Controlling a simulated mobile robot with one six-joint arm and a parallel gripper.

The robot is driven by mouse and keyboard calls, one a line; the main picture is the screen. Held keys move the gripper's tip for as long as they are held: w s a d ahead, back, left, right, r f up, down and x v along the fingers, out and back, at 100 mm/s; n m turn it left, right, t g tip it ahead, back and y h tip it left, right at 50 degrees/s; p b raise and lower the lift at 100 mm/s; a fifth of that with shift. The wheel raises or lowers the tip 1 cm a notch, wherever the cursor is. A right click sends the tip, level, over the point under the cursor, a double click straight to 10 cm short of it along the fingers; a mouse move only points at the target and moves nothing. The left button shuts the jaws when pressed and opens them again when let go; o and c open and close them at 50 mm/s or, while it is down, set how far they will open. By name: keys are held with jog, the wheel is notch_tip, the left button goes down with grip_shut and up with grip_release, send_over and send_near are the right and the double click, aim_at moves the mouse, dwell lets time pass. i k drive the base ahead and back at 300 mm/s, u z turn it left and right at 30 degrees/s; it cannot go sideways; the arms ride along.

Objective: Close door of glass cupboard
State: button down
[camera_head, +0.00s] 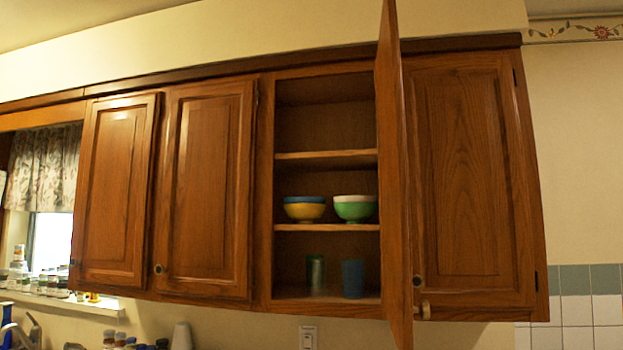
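The glass cupboard (327,132) is an open wooden wall cabinet section with shelves. Its door (393,170) stands wide open, swung out toward me and seen almost edge-on, at the right side of the opening. A round knob (424,310) shows beside the door's lower end; I cannot tell for sure which door it belongs to. A green glass (315,272) and a blue glass (352,278) stand on the bottom shelf. Bowls, yellow with blue (305,209) and green with white (354,208), sit on the middle shelf. My gripper is not in view.
Closed cabinet doors flank the opening, two on the left (208,190) and one on the right (470,175). A window with a curtain (42,170), a sill with small jars and a faucet (28,328) are at left. An outlet (308,337) is below the cabinets.

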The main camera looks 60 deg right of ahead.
aim_at(398, 308)
jog(key=k, duration=1.8)
jog(key=z, duration=1.3)
jog(key=i, duration=1)
jog(key=u, duration=0.05)
jog(key=k, duration=0.5)
jog(key=z, duration=0.55)
jog(key=i, duration=0.45)
jog(key=u, duration=0.05)
